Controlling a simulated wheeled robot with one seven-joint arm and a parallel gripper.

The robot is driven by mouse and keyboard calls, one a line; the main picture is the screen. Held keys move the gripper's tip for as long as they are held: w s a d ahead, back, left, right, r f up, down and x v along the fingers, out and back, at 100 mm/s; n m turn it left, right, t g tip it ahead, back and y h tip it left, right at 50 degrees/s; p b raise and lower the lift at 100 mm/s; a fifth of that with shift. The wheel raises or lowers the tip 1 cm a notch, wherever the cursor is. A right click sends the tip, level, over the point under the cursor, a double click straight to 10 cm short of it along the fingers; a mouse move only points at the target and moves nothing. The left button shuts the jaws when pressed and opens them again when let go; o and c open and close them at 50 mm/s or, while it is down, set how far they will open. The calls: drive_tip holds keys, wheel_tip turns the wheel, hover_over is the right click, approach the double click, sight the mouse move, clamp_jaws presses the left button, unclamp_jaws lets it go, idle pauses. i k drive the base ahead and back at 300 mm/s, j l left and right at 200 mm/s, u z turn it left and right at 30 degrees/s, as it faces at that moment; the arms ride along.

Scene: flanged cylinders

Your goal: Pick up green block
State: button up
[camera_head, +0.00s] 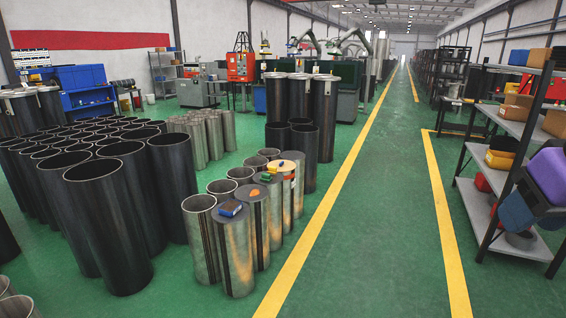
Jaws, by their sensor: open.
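A small dark green block (266,177) appears to lie on top of a grey capped cylinder in the cluster left of the yellow floor line. It is small in the picture, so its exact shape is hard to tell. Nearby, a blue block (230,208) lies on the front capped cylinder (235,255). An orange piece (254,192) lies on the capped cylinder just behind it. A yellow-orange piece (273,168) shows just behind the green one. My gripper is not in view.
Open metal cylinders (199,235) and tall black cylinders (105,225) crowd the left. A shelf rack (500,150) with bins and boxes stands at the right. The green floor between the yellow lines (330,215) is clear.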

sight(265, 178)
drive_tip(key=i, duration=2)
drive_tip(key=i+l+u, duration=0.2)
drive_tip(key=i+u, duration=0.3)
drive_tip(key=i, duration=0.25)
drive_tip(key=i+l+u, duration=0.5)
drive_tip(key=i, duration=0.2)
drive_tip(key=i+l+u, duration=0.45)
drive_tip(key=i+l, duration=0.15)
drive_tip(key=l, duration=0.05)
